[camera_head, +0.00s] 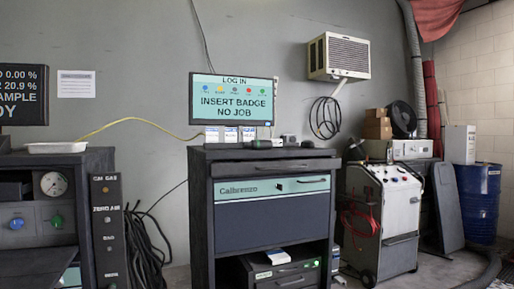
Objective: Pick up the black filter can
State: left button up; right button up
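I cannot make out a black filter can for certain in the head view. A small dark item (262,144) lies on top of the dark cabinet (262,165) in the middle, below the monitor, but it is too small to identify. A round black object (402,119) stands at the back right beside cardboard boxes; I cannot tell what it is. Neither of my grippers shows in the view.
A monitor (232,100) reading "INSERT BADGE NO JOB" stands above the cabinet. A gas console (50,215) with a white tray (57,147) is at left. A white wheeled machine (400,215) and blue drum (478,205) stand at right.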

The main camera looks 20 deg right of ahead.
aim_at(254, 143)
jog(key=i+l, duration=0.1)
jog(key=l, duration=0.85)
jog(key=i+l, duration=0.15)
jog(key=l, duration=0.3)
